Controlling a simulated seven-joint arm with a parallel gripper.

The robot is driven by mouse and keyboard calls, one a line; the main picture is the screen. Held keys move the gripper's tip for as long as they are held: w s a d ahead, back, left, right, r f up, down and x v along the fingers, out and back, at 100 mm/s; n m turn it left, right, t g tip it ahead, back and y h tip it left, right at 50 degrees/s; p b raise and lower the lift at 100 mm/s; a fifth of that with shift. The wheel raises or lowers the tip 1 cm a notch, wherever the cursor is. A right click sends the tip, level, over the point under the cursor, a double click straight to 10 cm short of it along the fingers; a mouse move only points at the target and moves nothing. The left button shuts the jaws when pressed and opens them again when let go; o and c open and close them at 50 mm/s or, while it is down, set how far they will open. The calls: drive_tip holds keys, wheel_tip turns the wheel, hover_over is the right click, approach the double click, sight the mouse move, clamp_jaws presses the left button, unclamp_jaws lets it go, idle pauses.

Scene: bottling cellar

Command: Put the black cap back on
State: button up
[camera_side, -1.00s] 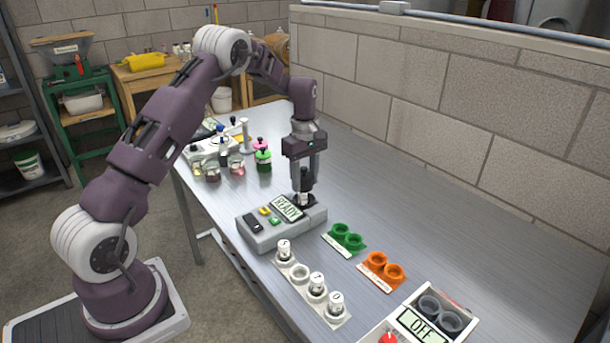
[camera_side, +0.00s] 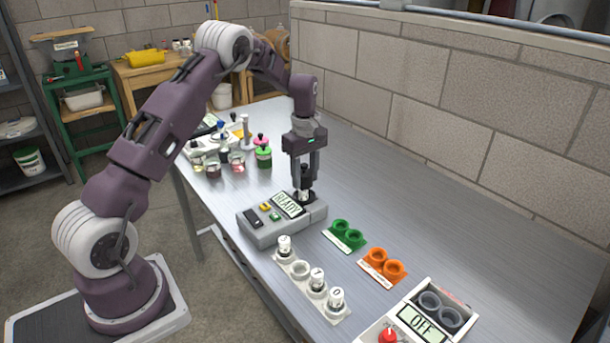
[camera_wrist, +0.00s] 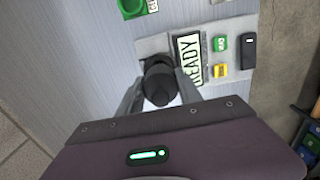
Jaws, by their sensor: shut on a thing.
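The black cap (camera_wrist: 160,84) is between the fingers of my gripper (camera_wrist: 158,92) in the wrist view. In the side view my gripper (camera_side: 305,182) points straight down at the back right end of a grey device (camera_side: 262,236), shut on the black cap (camera_side: 306,173). A pale vial (camera_side: 304,196) shows just under the cap, at the device's socket. The fingers hide much of the join, so I cannot tell whether the cap is seated on it. The device's display (camera_side: 289,205) reads READY.
A white rack (camera_side: 301,268) in front holds several vials and has one empty place. Green holders (camera_side: 344,234), orange holders (camera_side: 382,266) and a box reading OFF (camera_side: 424,323) stand to the right. Jars (camera_side: 237,162) stand behind the device. The table's right side is clear.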

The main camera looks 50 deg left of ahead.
sight(305, 190)
drive_tip(key=shift+f, duration=0.15)
drive_tip(key=shift+f, duration=1)
drive_tip(key=shift+f, duration=0.1)
drive_tip(key=shift+f, duration=0.45)
drive_tip(key=shift+f, duration=0.35)
idle(1.0)
drive_tip(key=o, duration=1.4)
